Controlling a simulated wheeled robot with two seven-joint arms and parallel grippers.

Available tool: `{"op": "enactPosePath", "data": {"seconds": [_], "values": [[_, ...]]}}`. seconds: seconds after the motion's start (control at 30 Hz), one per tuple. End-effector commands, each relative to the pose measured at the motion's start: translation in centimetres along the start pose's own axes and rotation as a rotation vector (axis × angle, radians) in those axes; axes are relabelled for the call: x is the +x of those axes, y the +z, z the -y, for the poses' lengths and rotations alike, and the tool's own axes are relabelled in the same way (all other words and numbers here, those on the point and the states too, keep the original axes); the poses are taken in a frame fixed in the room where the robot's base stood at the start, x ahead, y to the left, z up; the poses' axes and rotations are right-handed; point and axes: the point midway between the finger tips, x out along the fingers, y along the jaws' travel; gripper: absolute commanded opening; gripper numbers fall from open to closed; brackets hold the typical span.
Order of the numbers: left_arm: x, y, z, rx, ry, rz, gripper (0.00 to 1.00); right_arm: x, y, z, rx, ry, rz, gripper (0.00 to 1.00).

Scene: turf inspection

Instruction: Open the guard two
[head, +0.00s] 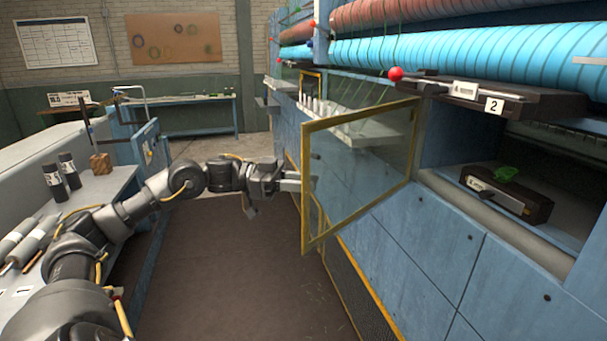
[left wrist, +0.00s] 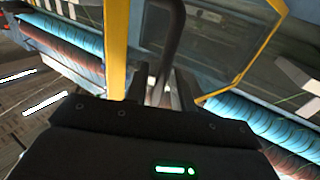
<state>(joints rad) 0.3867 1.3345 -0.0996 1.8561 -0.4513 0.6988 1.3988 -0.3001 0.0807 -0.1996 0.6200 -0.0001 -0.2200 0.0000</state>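Guard two (head: 408,150) is a clear panel in a yellow frame. It stands swung out from the blue machine, across the aisle side. My left gripper (head: 298,183) is at the frame's outer left edge. In the left wrist view a dark bar-like handle (left wrist: 172,40) runs down between the fingertips of my left gripper (left wrist: 163,92), next to the yellow frame (left wrist: 115,45). The fingers flank the handle and appear shut on it; the contact itself is partly hidden. My right gripper is not in view.
The machine carries blue rollers (head: 470,58) and a shelf unit labelled 2 (head: 495,105). An open bay at right holds a dark box (head: 505,193) with a green piece on it. A bench (head: 95,190) with bottles stands at left. The brown aisle floor (head: 220,270) is clear.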

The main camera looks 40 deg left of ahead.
Motion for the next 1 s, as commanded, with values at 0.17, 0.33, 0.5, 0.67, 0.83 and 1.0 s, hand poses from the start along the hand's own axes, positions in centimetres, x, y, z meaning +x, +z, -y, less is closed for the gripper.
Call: {"op": "enactPosePath", "data": {"seconds": [0.17,0.33,0.5,0.67,0.83,1.0], "values": [[0.1,0.1,0.0,-0.001,0.0,0.001,0.25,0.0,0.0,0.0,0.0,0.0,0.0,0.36],[0.1,0.1,0.0,-0.001,0.0,0.001,0.18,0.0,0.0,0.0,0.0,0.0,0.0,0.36],[0.1,0.1,0.0,0.0,0.0,0.001,0.0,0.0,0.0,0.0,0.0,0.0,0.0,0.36],[0.1,0.1,0.0,0.0,0.0,0.001,0.0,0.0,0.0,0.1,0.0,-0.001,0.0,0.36],[-0.2,-0.1,0.4,-0.001,-0.001,0.002,0.0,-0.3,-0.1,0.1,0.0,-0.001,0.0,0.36],[-2.9,-0.4,3.1,-0.001,-0.008,0.005,0.0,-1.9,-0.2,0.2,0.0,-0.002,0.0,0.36]]}}
